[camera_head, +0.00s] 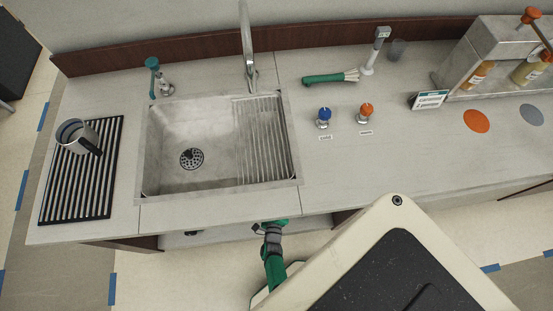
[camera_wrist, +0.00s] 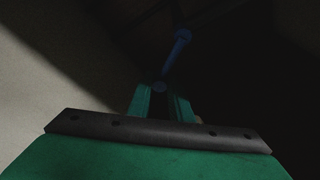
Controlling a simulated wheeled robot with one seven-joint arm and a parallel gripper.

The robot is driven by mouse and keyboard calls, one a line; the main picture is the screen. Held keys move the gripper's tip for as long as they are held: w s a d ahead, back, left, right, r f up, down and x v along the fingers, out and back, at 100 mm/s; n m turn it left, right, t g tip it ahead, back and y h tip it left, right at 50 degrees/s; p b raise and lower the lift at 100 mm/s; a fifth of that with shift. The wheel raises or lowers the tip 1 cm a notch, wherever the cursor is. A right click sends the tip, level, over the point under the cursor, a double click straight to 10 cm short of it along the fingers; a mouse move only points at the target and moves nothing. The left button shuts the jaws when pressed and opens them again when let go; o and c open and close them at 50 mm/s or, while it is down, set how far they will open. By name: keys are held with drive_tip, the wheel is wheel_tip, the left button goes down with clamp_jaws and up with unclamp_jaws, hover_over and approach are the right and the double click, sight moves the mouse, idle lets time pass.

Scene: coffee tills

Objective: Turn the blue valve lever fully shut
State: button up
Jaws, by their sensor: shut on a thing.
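In the dark wrist view, the blue valve lever (camera_wrist: 177,50) runs from the upper middle down toward my fingers. My gripper (camera_wrist: 162,92) has two green fingers with a narrow gap. The lever's near end sits between the fingertips, and the gripper is shut on it. The valve body behind the lever is lost in shadow, so I cannot tell the lever's angle to its pipe. In the head view my arm reaches under the counter's front edge below the sink, and the gripper and lever are hidden there.
The counter (camera_head: 220,216) overhangs my arm. On it are a sink (camera_head: 215,178), a blue knob (camera_head: 324,113), an orange knob (camera_head: 366,109) and a metal pitcher (camera_head: 74,134) on a striped mat (camera_head: 76,215). A pale surface (camera_wrist: 40,80) lies left in the wrist view.

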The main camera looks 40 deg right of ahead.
drive_tip(key=shift+s+d+r, duration=0.45)
drive_tip(key=shift+d+r, duration=0.15)
drive_tip(key=shift+d, duration=0.05)
drive_tip(key=shift+s+d+r, duration=0.15)
drive_tip(key=shift+d+r, duration=0.1)
drive_tip(key=shift+r, duration=0.3)
drive_tip(key=shift+s+d+r, duration=0.15)
drive_tip(key=shift+d+r, duration=0.1)
drive_tip(key=shift+r, duration=0.25)
